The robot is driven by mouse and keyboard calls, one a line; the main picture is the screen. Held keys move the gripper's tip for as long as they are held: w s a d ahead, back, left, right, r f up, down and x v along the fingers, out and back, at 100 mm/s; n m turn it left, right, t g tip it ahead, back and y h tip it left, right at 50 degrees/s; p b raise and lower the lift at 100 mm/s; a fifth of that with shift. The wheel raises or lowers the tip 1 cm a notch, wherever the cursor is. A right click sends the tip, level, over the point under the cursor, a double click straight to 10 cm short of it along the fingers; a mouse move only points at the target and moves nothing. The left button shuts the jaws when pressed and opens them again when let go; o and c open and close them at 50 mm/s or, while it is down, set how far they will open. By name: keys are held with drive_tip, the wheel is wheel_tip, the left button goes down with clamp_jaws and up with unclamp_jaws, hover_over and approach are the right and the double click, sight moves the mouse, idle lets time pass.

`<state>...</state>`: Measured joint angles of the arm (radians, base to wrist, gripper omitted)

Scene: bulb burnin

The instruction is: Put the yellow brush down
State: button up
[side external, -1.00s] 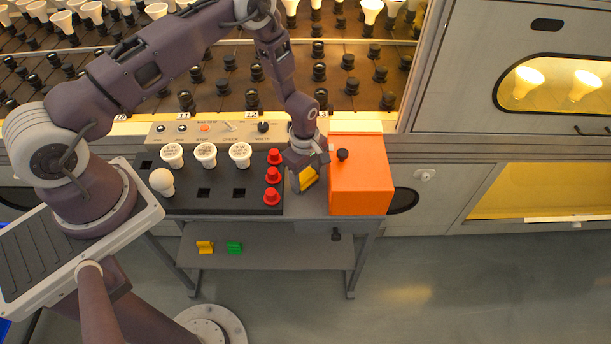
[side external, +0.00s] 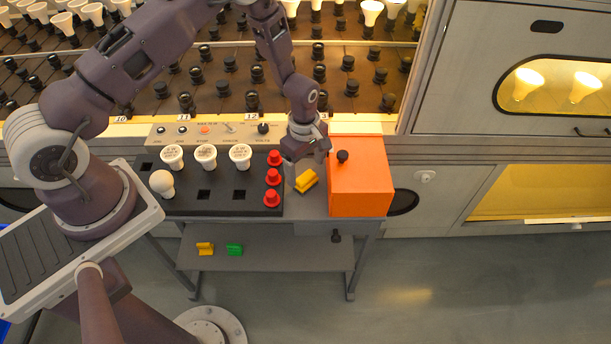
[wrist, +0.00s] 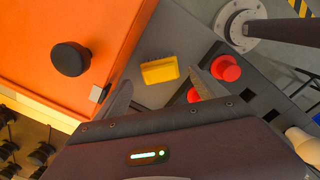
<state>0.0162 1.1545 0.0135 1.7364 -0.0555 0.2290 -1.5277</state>
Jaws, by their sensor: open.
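The yellow brush (side external: 306,181) lies on the grey bench top (side external: 303,207), in the gap between the red knobs and the orange box. It also shows in the wrist view (wrist: 160,70), lying flat, apart from the fingers. My gripper (side external: 306,158) is above and just behind the brush in the side view. In the wrist view my gripper (wrist: 160,98) has its two fingers spread, with nothing between them.
The orange box (side external: 361,190) with a black knob stands close on the right. Red knobs (side external: 272,177) edge the black panel on the left, which holds several white bulbs (side external: 205,155). A lower shelf (side external: 290,250) carries a yellow piece (side external: 205,247) and a green piece (side external: 234,248).

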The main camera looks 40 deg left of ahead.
wheel_tip(320, 180, up, 7)
drive_tip(key=shift+r, duration=0.2)
wheel_tip(320, 180, up, 14)
drive_tip(key=m+t, duration=0.1)
drive_tip(key=m, duration=0.3)
hover_over(305, 177)
drive_tip(key=s, duration=0.2)
drive_tip(key=s+r+m+t, duration=0.2)
drive_tip(key=s+r+m, duration=0.4)
drive_tip(key=r, duration=0.6)
drive_tip(key=s+r+m+t, duration=0.1)
drive_tip(key=s+r+m, duration=0.2)
drive_tip(key=s, duration=0.6)
drive_tip(key=s+r+m+t, duration=0.1)
drive_tip(key=s+r+m, duration=0.2)
drive_tip(key=s, duration=0.6)
drive_tip(key=shift+s+a+m, duration=0.2)
drive_tip(key=shift+m, duration=0.8)
drive_tip(key=shift+o, duration=0.5)
drive_tip(key=shift+w, duration=0.1)
